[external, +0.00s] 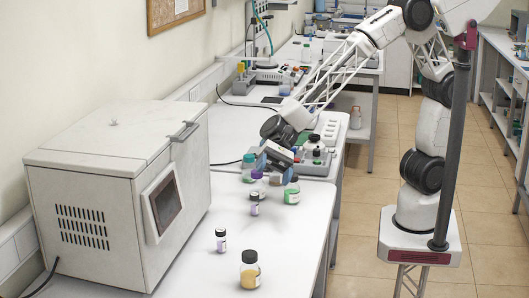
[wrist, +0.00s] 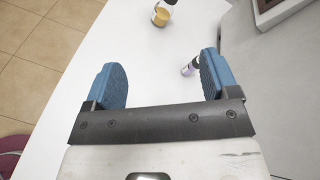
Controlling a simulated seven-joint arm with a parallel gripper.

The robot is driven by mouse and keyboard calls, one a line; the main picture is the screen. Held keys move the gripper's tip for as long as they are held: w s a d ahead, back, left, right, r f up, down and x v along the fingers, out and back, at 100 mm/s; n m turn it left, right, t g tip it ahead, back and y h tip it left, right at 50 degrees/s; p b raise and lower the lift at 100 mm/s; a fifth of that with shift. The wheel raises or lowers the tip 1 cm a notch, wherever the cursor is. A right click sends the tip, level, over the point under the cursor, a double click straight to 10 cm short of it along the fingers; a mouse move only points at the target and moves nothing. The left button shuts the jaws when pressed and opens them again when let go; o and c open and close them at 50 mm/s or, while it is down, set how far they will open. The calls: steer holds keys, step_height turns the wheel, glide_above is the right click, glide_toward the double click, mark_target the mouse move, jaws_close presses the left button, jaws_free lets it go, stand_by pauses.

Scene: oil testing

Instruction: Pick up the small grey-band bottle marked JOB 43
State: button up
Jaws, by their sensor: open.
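My gripper (external: 274,168) is open and tilted down over the far part of the bench, with its blue fingers (wrist: 160,72) apart. Two small black-capped bottles stand upright: one (external: 220,240) apart on the near bench, one (external: 255,203) closer to my gripper. Their bands look purplish or grey, and no job number is readable. In the wrist view one small bottle (wrist: 190,69) shows beside the inner side of the right finger; it appears to be the nearer one. Nothing is visibly held.
A yellow-filled bottle (external: 250,272) stands at the front, also in the wrist view (wrist: 160,15). A green-labelled bottle (external: 292,191) and a teal-capped bottle (external: 248,167) stand near my gripper. A large white box (external: 105,205) bounds the left. The front bench is mostly clear.

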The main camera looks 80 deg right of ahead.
steer(key=a+f+m+t+y, duration=0.1)
steer(key=a+f+m+y, duration=0.35)
steer(key=a, duration=0.85)
steer(key=m+t, duration=0.2)
steer(key=m, duration=0.3)
glide_toward(250, 261)
steer(key=shift+a+f+n+h, duration=0.25)
steer(key=shift+a+f+h, duration=0.05)
steer(key=shift+h, duration=0.05)
steer(key=shift+w+a, duration=0.15)
steer(key=shift+a, duration=1.1)
steer(key=shift+a, duration=0.15)
steer(key=shift+w+a, duration=0.2)
steer(key=shift+a, duration=1)
steer(key=shift+w+a, duration=0.2)
steer(key=shift+a, duration=1.05)
steer(key=c, duration=1.1)
